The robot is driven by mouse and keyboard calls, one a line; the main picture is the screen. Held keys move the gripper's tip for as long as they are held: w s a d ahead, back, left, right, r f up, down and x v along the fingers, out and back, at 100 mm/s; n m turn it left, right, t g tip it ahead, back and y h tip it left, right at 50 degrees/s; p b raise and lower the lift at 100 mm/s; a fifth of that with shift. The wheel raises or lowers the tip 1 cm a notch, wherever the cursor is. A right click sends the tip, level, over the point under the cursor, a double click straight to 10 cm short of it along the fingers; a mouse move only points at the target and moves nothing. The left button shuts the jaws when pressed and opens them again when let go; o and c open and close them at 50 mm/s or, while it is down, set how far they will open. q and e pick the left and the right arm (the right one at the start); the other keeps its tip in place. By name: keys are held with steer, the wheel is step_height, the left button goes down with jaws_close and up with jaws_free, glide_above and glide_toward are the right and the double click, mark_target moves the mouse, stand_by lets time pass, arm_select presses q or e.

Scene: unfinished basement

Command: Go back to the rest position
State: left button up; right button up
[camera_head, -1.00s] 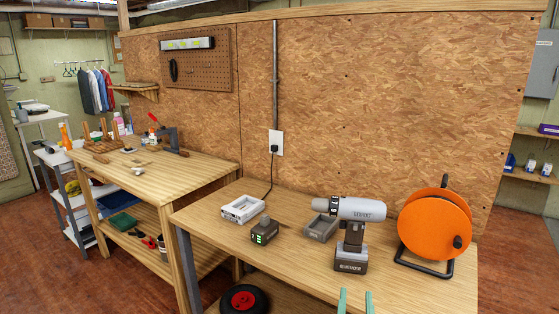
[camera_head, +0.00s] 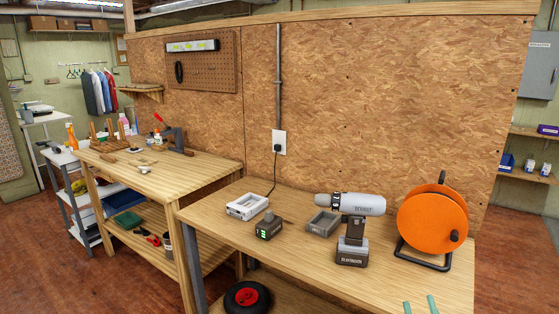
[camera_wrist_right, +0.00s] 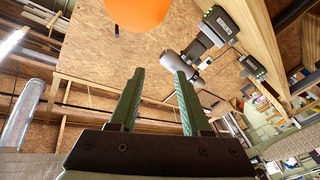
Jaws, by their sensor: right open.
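My right gripper (camera_head: 420,305) shows only as two green fingertips at the bottom edge of the head view. They are apart with nothing between them, in front of the workbench and right of the cordless drill (camera_head: 354,230). In the right wrist view the two green fingers of my right gripper (camera_wrist_right: 158,75) are spread and empty. The drill stands upright on the near workbench (camera_head: 300,262). The orange cable reel (camera_head: 430,222) stands to its right and also shows at the top of the wrist view (camera_wrist_right: 140,12). My left gripper is not in view.
Left of the drill are a grey tray (camera_head: 322,224), a battery with green lights (camera_head: 269,228) and a charger (camera_head: 247,207). A chipboard wall (camera_head: 380,100) stands behind the bench. A red-hubbed wheel (camera_head: 247,298) is below. A second workbench (camera_head: 180,180) stands at left.

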steer(key=s+f+n+g+y, duration=0.1)
steer(key=s+f+g+y, duration=0.2)
steer(key=f, duration=0.6)
steer(key=s+f+n+g, duration=0.1)
steer(key=s+f+g, duration=0.2)
steer(key=s+f, duration=0.4)
steer(key=s+f+n+g+y, duration=0.1)
steer(key=s+f+g+y, duration=0.25)
steer(key=s+f, duration=0.85)
steer(key=a+r+m, duration=0.2)
steer(key=a+m, duration=0.3)
steer(key=a, duration=0.6)
steer(key=r+p, duration=0.4)
steer(key=p, duration=0.1)
steer(key=shift+s+a+r, duration=0.2)
steer(key=shift+a+r, duration=0.05)
steer(key=shift+r, duration=0.1)
